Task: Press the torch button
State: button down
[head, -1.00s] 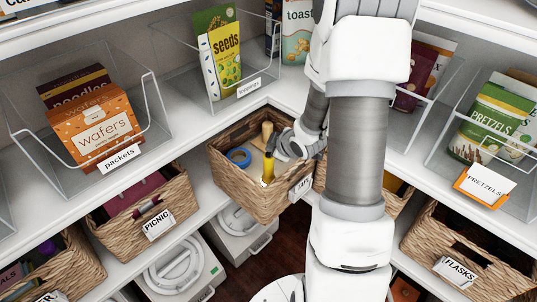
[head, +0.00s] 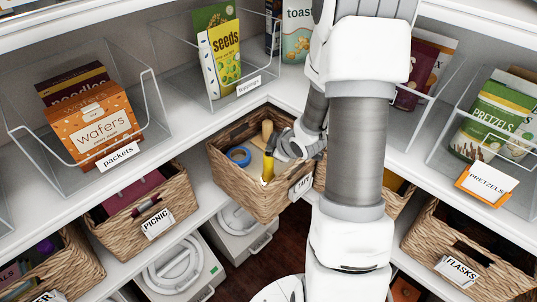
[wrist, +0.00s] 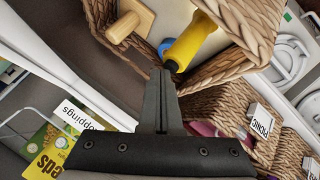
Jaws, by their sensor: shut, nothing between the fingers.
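In the wrist view the torch (wrist: 190,43) lies just beyond my fingertips, beside the basket's woven wall. My gripper (head: 270,147) is over the basket, with its dark fingers close to the torch's upper end. In the wrist view the fingers (wrist: 160,75) are together with nothing between them. I cannot tell whether the tips touch the torch. The torch button is not clearly visible.
A blue tape roll (head: 238,156) and a wooden-handled item (head: 267,130) share the basket, close to my fingers. The basket walls surround the torch. A clear bin with a seeds packet (head: 222,60) stands behind. The picnic basket (head: 140,215) is at left.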

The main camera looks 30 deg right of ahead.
dwell(0.4)
jog(key=shift+r+p, duration=0.35)
jog(key=shift+p, duration=0.05)
notch_tip(320, 180, up, 6)
jog(key=p, duration=0.5)
dwell(0.5)
